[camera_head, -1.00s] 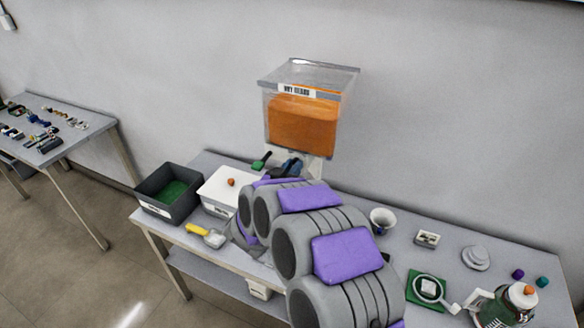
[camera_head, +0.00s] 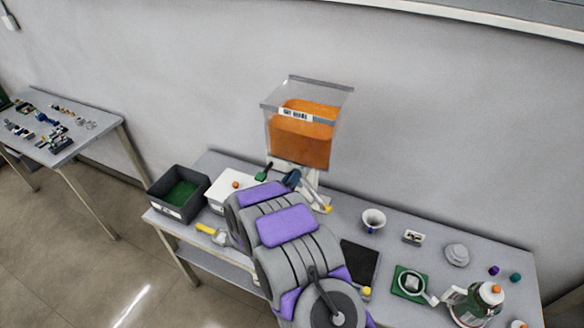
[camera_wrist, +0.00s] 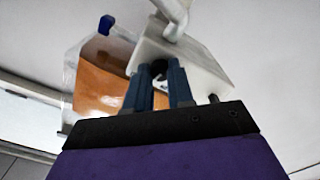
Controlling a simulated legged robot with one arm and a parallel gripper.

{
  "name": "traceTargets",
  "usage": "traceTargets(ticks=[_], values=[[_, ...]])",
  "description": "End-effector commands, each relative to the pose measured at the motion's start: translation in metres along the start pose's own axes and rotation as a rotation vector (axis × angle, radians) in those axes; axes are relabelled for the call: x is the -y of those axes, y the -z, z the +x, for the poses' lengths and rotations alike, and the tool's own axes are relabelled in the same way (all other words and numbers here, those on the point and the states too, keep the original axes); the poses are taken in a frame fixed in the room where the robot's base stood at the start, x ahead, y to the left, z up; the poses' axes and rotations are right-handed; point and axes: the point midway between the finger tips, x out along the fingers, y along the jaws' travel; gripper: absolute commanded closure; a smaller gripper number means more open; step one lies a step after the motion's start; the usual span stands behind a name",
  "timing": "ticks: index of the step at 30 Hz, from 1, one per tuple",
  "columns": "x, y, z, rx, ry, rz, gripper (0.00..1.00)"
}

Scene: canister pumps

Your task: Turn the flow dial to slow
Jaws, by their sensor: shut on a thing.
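The dispenser has a clear hopper (camera_head: 302,142) with orange contents and a label, above a white housing (camera_wrist: 205,68). In the wrist view a small dark round knob (camera_wrist: 159,68) sits against this housing; it looks like the flow dial. My gripper (camera_wrist: 160,82) has its two blue fingers close together on either side of the knob, shut on it. The knob's marks and pointer cannot be read. In the head view my gripper (camera_head: 291,179) is beside the dispenser's lower part, and the knob is hidden. A green-handled part (camera_head: 264,171) shows left of the gripper.
A dark bin (camera_head: 178,195) and a white bin (camera_head: 222,190) stand left on the table. A yellow-handled scoop (camera_head: 211,232) lies in front. A cup (camera_head: 373,220), dark tray (camera_head: 359,264), green pad (camera_head: 410,282) and bottle (camera_head: 478,302) are right. A second table (camera_head: 62,130) is far left.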

Motion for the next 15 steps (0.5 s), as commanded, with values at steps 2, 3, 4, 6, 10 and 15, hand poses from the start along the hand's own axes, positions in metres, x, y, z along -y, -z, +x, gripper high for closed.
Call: traceTargets(ticks=[2,3,4,6,10,15], values=[[-0.0024,0.007,-0.0002,-0.006,0.004,-0.065,1.0],[-0.0022,0.0068,-0.0001,-0.006,0.004,-0.099,1.0],[-0.0022,0.007,0.0,-0.006,0.003,-0.125,1.0],[-0.0022,0.0081,0.0002,-0.007,0.003,-0.189,1.0],[-0.0009,0.0063,-0.0001,-0.007,0.004,-0.314,1.0],[0.0,0.0061,-0.0003,-0.008,0.004,-0.474,1.0]])
